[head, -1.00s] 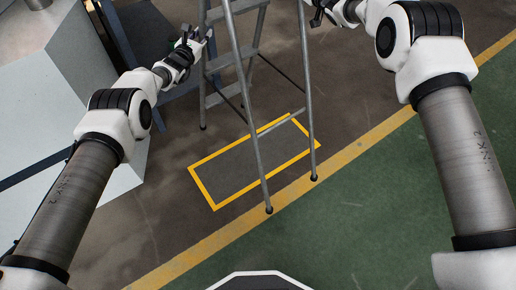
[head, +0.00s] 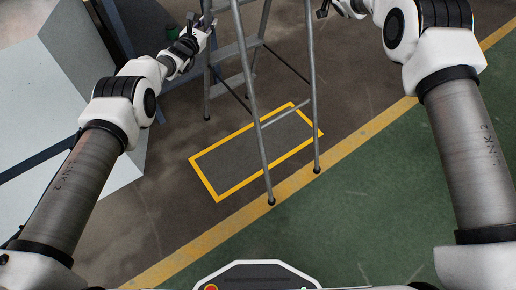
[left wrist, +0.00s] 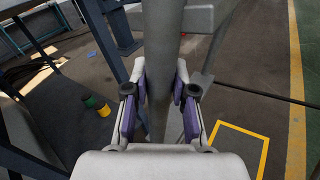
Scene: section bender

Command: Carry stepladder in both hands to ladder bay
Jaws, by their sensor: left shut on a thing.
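A grey metal stepladder (head: 247,82) stands open and upright in the head view, its top cut off by the upper edge. My left gripper (head: 210,22) is at its left side. In the left wrist view the purple-padded fingers (left wrist: 160,100) are shut around a grey ladder tube (left wrist: 162,50). My right gripper (head: 322,10) is at the top edge beside the ladder's right leg; its grip is too cut off to tell. A yellow-outlined floor rectangle (head: 205,182), seemingly the ladder bay, shows behind the near legs. Whether the feet touch the floor is unclear.
A pale grey cabinet-like block (head: 75,120) and dark blue frame stand at the left. A yellow floor line (head: 235,230) separates brown floor from clear green floor (head: 400,200). A green-and-yellow object (left wrist: 97,106) lies on the floor in the left wrist view.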

